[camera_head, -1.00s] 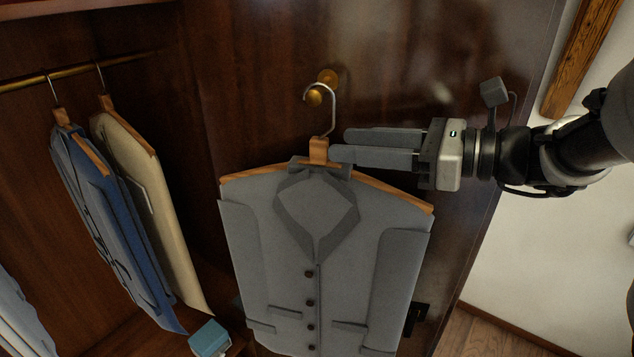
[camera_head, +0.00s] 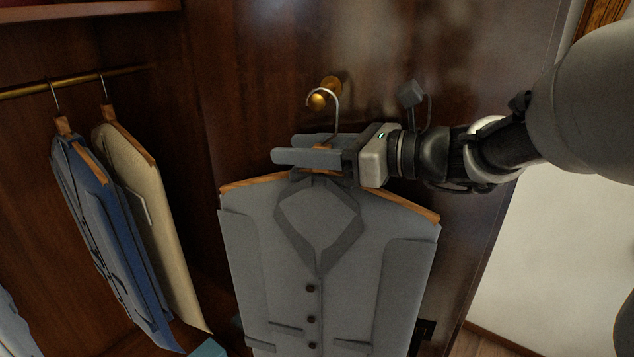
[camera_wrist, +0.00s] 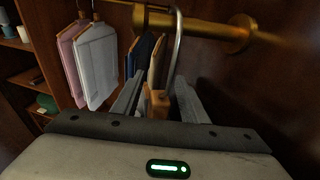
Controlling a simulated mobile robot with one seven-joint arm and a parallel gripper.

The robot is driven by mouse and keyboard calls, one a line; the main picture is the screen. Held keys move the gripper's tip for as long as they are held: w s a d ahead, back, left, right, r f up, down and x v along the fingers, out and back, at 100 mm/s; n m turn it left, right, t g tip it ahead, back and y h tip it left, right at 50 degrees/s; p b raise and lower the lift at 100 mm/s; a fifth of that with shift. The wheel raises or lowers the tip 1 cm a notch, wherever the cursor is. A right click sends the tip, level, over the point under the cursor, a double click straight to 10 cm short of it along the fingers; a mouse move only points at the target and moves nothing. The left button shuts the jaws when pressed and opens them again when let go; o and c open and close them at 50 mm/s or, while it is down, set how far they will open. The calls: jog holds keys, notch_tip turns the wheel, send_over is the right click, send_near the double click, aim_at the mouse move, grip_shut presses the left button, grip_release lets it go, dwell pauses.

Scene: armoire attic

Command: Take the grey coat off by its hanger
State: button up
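The grey coat (camera_head: 255,245) hangs upright on a wooden hanger (camera_head: 412,208). The hanger's metal hook (camera_head: 337,108) is over a brass peg (camera_head: 318,101) on the dark wood panel. The hook and peg also show in the wrist view. My gripper (camera_head: 290,150) has come in from the right, just above the collar. Its two fingers are apart, one in front of and one behind the hanger's neck. In the wrist view the wooden neck (camera_wrist: 158,103) stands between the fingers, with small gaps visible. The fingers hide most of the neck in the head view.
A blue garment (camera_head: 105,235) and a cream garment (camera_head: 155,210) hang from a brass rail (camera_head: 30,88) at the left. A teal box (camera_head: 208,348) is low beside the coat. White wall lies to the right of the panel.

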grip_shut()
jog(key=shift+r, duration=0.1)
jog(key=shift+r, duration=0.1)
jog(key=shift+r+p, duration=1.75)
jog(key=shift+r, duration=0.05)
jog(key=shift+d, duration=0.1)
jog(key=shift+w+d+f+p+v, duration=0.25)
jog(key=shift+f+p+v, duration=0.1)
jog(key=shift+v, duration=1.6)
jog(key=shift+w+d+f+p+v, duration=0.15)
jog(key=shift+w+f+p+v, duration=0.15)
jog(key=shift+v, duration=1.65)
jog(key=shift+w+d+f+p+v, duration=0.2)
jog(key=shift+f+p+v, duration=0.15)
jog(key=shift+v, duration=1.6)
jog(key=shift+a, duration=0.1)
